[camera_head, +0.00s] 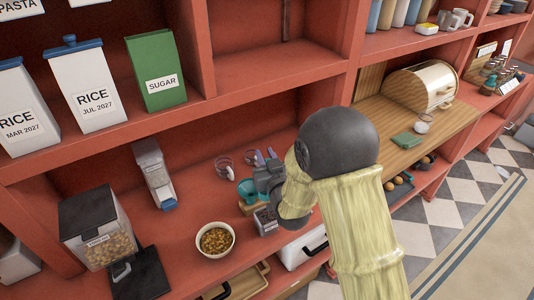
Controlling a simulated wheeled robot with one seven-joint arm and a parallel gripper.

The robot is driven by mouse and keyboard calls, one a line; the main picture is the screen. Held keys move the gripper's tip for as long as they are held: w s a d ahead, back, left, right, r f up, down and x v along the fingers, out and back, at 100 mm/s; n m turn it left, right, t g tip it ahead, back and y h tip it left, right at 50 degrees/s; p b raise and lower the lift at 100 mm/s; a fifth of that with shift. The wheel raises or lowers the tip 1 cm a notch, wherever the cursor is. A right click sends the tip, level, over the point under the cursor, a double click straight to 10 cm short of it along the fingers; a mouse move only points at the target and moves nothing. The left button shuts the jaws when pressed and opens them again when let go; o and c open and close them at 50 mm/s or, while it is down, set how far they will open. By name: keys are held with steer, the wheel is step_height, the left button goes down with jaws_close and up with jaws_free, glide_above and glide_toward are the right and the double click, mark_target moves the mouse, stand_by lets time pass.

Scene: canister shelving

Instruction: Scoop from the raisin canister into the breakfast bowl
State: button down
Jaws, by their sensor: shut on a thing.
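The breakfast bowl (215,240) is white, full of brown and yellow bits, and sits near the shelf's front edge. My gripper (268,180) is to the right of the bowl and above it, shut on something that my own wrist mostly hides. Just below it stands a small clear container (265,221) with dark contents, possibly the raisin canister; its label is not readable. A teal cup-like item (247,189) is at the gripper's left side. I cannot tell whether it is held or standing behind.
A clear canister (98,240) with tan contents stands at left beside a black lid-like piece (139,275). A tilted clear container (153,173) and glass cups (224,166) are farther back.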

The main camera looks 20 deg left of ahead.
steer(key=shift+f+b, duration=0.15)
steer(key=shift+b, duration=0.5)
steer(key=b, duration=0.9)
glide_above(268, 197)
steer(key=x, duration=0.3)
step_height(268, 197, down, 8)
steer(key=shift+d+f, duration=0.15)
steer(key=shift+d, duration=0.05)
steer(key=shift+s+f+b, duration=0.2)
steer(key=shift+f+b, duration=0.5)
steer(key=shift+b, duration=0.2)
steer(key=shift+w+f+b, duration=0.1)
steer(key=shift+f+b, duration=2.75)
steer(key=shift+b, duration=0.15)
steer(key=shift+r, duration=0.1)
steer(key=shift+r+p, duration=2.4)
steer(key=shift+r, duration=2.65)
